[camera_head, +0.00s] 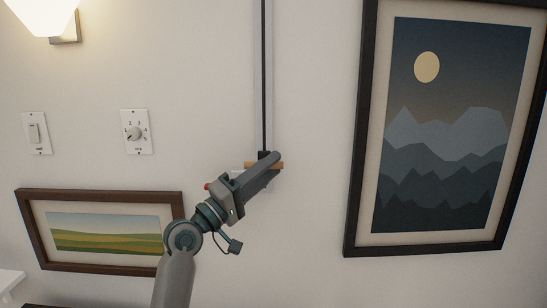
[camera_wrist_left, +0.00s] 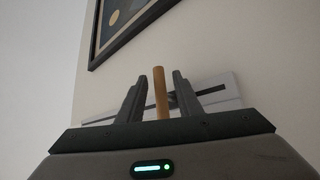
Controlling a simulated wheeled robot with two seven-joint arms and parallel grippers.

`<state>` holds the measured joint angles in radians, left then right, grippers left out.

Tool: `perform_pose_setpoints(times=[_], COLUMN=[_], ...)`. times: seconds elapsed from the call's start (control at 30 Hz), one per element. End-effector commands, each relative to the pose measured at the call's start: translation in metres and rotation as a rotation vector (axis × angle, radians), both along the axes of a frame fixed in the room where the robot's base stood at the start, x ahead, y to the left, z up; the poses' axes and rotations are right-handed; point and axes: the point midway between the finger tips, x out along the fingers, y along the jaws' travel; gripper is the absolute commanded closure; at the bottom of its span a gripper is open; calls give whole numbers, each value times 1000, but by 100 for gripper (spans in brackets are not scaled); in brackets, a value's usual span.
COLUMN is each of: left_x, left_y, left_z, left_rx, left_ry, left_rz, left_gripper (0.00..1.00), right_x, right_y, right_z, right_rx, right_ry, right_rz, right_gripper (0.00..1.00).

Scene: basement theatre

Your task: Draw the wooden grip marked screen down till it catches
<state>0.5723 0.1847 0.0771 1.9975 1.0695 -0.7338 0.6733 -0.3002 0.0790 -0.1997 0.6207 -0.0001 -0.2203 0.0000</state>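The wooden grip (camera_head: 279,166) is a short light-brown bar on a slider near the lower end of a vertical wall track (camera_head: 264,75). My left gripper (camera_head: 268,160) is at the grip in the head view, with the bar's ends showing on either side. In the left wrist view, the wooden grip (camera_wrist_left: 160,92) stands between the two dark fingers of my left gripper (camera_wrist_left: 158,90). The fingers are apart, with a narrow gap on each side of the bar. My right gripper is not in view.
A dial plate (camera_head: 136,132) and a switch plate (camera_head: 35,133) are on the wall at left. A landscape picture (camera_head: 110,233) hangs below them, close to my left arm. A large mountain picture (camera_head: 450,130) hangs at right. A lit lamp (camera_head: 40,12) is at upper left.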

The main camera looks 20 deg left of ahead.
Motion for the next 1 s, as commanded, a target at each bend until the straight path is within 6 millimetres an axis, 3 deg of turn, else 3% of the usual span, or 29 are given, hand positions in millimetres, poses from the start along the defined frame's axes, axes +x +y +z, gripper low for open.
perform_pose_setpoints(times=[0.2, 0.5, 0.53, 0.67, 0.87, 1.0], left_x=[11, 13, 13, 13, 12, 13], left_y=[-8, -9, -9, -9, -9, -9], left_z=[6, 6, 6, 6, 4, -9], left_rx=[0, 0, 0, 0, 1, 1], left_ry=[1, 0, 0, 0, 1, 2], left_rz=[0, 0, 0, 0, 0, 0], left_gripper=[68, 68, 70, 100, 100, 100], right_x=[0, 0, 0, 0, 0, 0], right_y=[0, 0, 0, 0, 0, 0], right_z=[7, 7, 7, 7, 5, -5], right_rx=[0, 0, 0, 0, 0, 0], right_ry=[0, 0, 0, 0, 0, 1], right_rz=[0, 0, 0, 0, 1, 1], right_gripper=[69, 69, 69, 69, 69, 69])
